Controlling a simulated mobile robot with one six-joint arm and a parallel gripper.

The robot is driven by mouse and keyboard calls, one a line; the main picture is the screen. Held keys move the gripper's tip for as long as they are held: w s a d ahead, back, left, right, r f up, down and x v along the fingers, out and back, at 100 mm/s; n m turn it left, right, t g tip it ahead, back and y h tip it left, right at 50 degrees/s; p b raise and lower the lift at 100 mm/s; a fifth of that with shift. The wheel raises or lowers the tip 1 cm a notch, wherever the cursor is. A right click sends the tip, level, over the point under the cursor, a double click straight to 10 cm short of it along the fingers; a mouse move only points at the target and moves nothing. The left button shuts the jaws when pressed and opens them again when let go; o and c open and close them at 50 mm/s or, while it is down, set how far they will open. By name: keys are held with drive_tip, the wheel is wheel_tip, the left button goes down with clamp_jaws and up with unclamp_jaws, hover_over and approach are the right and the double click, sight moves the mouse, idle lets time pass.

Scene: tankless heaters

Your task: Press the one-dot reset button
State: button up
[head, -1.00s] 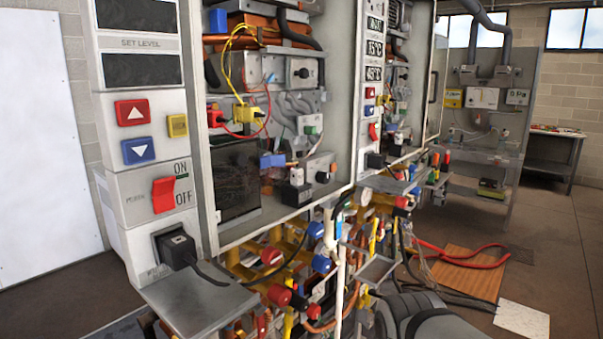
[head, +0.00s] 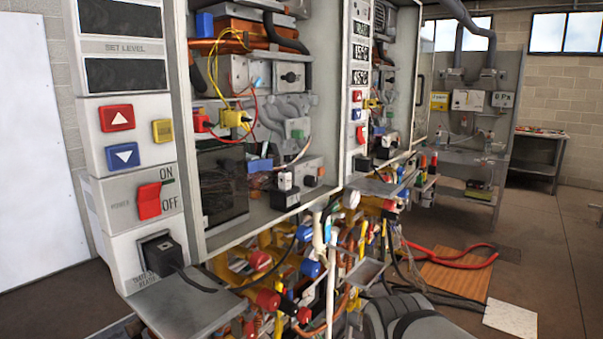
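No button marked with one dot can be made out. The nearer heater's control panel (head: 95,158) stands at the left. It has a red up-arrow button (head: 117,118), a blue down-arrow button (head: 123,157) and a yellow button (head: 163,130) whose marking is too small to read. A red power switch (head: 149,201) sits below, beside ON and OFF labels. A second panel farther right has its own small red button (head: 357,96), blue button (head: 357,114) and red switch (head: 361,135). My gripper is not in view; a grey part of my arm shows at the bottom edge.
A metal shelf (head: 185,303) juts out below the nearer panel. Pipes and coloured valves (head: 262,259) crowd beneath the open heaters. Red hoses (head: 455,257) and a wooden board (head: 462,279) lie on the floor. Open floor (head: 545,240) lies at the right.

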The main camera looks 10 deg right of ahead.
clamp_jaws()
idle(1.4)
